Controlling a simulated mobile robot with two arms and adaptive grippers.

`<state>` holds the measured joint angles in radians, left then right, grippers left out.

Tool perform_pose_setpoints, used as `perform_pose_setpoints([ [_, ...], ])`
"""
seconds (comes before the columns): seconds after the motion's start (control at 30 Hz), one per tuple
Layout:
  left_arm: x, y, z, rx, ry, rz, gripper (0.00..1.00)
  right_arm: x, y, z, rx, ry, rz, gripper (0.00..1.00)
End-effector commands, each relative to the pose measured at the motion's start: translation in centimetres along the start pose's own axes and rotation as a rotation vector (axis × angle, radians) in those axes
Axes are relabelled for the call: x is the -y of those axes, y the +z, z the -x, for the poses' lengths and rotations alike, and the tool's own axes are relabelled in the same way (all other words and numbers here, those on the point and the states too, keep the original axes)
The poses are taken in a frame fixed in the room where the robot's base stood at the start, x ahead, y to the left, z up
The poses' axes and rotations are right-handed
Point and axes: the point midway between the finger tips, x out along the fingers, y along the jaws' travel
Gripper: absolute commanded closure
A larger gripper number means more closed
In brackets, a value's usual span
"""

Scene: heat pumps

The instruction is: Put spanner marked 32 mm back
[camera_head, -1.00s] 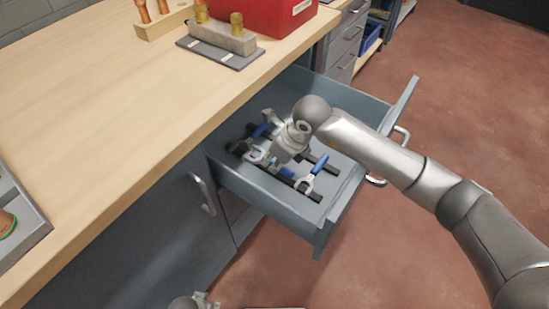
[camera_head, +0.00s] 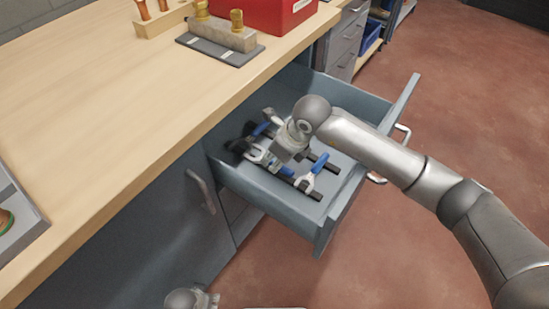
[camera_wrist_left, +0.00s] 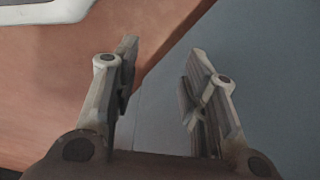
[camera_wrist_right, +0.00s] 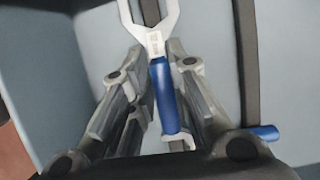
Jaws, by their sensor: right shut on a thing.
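My right gripper (camera_head: 278,158) is down in the open drawer (camera_head: 265,190), among spanners with blue handles and pale open ends. In the right wrist view, its fingers (camera_wrist_right: 155,85) are closed around a blue-handled spanner (camera_wrist_right: 160,85). That spanner's open jaw points away from the palm. A dark mark shows on its neck, too blurred to read. Another spanner (camera_head: 312,175) lies on the dark rails (camera_head: 330,168) to the right of the gripper. My left gripper (camera_head: 205,299) is low at the picture's bottom edge; in the left wrist view its fingers (camera_wrist_left: 160,85) are apart and empty.
The wooden bench top (camera_head: 110,100) overhangs the drawer's left side. A red box (camera_head: 265,15) and a block with brass pieces (camera_head: 222,33) stand on it. The drawer walls surround the right gripper. Reddish floor (camera_head: 450,100) lies clear to the right.

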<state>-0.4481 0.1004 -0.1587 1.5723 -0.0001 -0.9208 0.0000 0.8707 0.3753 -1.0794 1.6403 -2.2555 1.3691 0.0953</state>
Motion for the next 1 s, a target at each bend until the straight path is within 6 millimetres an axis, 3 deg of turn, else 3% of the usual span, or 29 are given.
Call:
perform_pose_setpoints([
  [0.17, 0.0, -0.3, 0.3, -0.007, 0.0, 0.0, 0.6, -0.2, -0.3, -0.4, -0.006, 0.005, 0.0, 1.0],
  [0.2, 0.0, -0.4, 0.3, -0.009, 0.0, 0.0, 0.6, -0.2, -0.4, -0.5, -0.008, 0.005, -0.001, 0.8],
  [0.37, 0.0, -0.4, 0.3, -0.01, -0.001, 0.001, 0.6, -0.3, -0.5, -0.6, -0.01, 0.007, -0.001, 0.61],
  [0.8, 0.1, -0.4, 0.0, -0.01, -0.002, 0.0, 0.6, -0.4, -0.5, -0.5, -0.012, 0.009, 0.0, 0.61],
  [1.0, -0.1, 1.7, -2.1, 0.01, 0.002, -0.005, 0.6, -0.4, 0.0, 0.6, -0.009, 0.008, 0.001, 0.61],
])
